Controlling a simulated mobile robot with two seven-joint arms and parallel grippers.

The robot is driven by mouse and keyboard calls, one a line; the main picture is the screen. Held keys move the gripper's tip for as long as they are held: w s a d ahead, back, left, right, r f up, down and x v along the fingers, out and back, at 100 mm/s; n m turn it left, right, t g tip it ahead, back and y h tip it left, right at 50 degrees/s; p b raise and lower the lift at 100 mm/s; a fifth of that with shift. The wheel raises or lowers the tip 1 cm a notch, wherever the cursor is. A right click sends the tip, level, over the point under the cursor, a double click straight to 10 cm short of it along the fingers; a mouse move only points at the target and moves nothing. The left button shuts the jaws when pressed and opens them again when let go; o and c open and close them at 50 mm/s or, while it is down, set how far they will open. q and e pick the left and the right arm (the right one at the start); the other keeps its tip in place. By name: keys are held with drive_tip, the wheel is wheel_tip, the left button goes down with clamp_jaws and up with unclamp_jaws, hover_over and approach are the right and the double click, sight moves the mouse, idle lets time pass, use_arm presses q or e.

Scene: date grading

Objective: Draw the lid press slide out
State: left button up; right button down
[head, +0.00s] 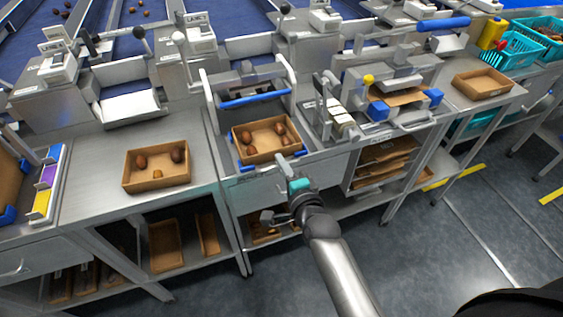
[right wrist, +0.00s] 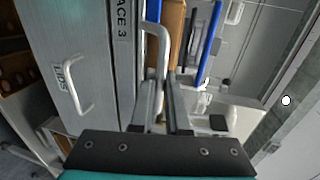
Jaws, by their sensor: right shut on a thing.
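The lid press (head: 207,90) stands in the middle of the bench, an upright metal frame with a blue crossbar (head: 255,98). In front of the bar an open brown tray (head: 239,150) with several dates sits between blue guides at the bench's front edge. My right gripper (head: 284,164) is at that front edge, just below the tray. In the right wrist view its two fingers (right wrist: 164,108) are closed on a grey metal handle (right wrist: 163,45) beside the tray and blue guides. How far out the slide stands is hard to tell. My left gripper is not in view.
A drawer marked LIDS with its own handle (right wrist: 76,92) lies close to my right gripper. Another date tray (head: 157,182) is on the bench at left. A second press with a yellow knob (head: 368,79) stands at right. Floor in front of the bench is clear at right.

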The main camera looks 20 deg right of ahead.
drive_tip(key=c, duration=1.3)
unclamp_jaws()
drive_tip(key=shift+s+f, duration=0.15)
drive_tip(key=shift+f, duration=0.05)
drive_tip(key=shift+o, duration=1.4)
drive_tip(key=shift+s+r, duration=0.15)
drive_tip(key=shift+o, duration=0.5)
drive_tip(key=p+v, duration=0.2)
drive_tip(key=v, duration=1.3)
